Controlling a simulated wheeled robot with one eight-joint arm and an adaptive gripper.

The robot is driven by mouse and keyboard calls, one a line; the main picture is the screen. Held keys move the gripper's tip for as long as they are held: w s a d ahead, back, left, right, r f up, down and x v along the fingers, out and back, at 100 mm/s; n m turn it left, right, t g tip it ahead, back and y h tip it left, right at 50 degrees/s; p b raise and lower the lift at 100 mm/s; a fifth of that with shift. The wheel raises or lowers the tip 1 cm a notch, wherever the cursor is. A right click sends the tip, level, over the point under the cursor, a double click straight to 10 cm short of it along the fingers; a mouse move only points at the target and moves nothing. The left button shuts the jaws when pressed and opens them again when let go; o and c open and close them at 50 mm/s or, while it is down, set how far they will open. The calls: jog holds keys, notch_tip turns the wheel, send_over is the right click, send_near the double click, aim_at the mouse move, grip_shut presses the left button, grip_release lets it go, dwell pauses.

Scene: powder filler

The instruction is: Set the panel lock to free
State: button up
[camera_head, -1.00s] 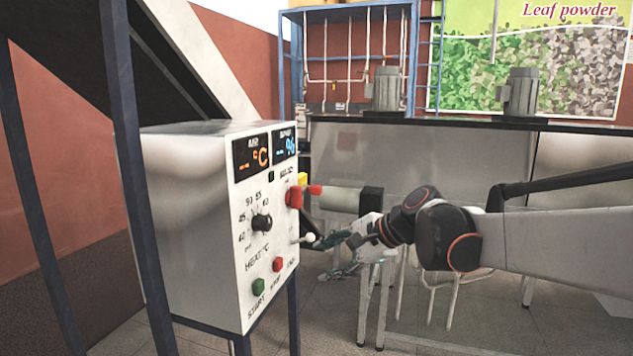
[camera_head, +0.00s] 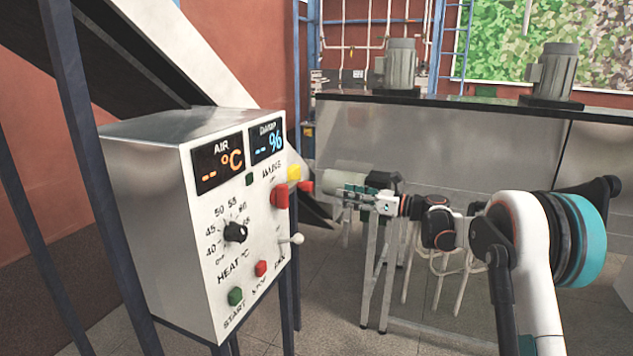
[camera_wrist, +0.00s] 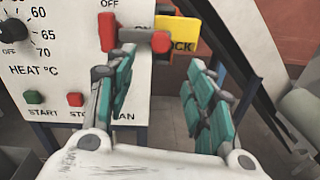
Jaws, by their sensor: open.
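The control panel (camera_head: 205,285) stands at the left in the head view. A yellow plate (camera_head: 294,173) and red switch parts (camera_head: 280,195) are at its upper right edge. In the wrist view, the yellow plate (camera_wrist: 177,28) bears the partly covered word LOCK, and a red handle end (camera_wrist: 160,42) lies in front of it. Another red part (camera_wrist: 107,32) is to its left, with a grey bar between. My gripper (camera_head: 345,194) is right of the panel in the head view. In the wrist view, my gripper (camera_wrist: 160,68) is open and empty, fingers spread below the handle.
A heat dial (camera_head: 235,232), a green START button (camera_head: 236,296), a red STOP button (camera_head: 261,268) and a white toggle lever (camera_head: 291,240) are on the panel face. A blue frame post (camera_head: 100,200) stands at the left. A metal machine (camera_head: 450,150) is behind my arm.

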aim_at(312, 188)
jog(key=x, duration=1.3)
jog(key=shift+w+a, duration=0.15)
jog(key=shift+a, duration=0.2)
jog(key=shift+c, duration=0.5)
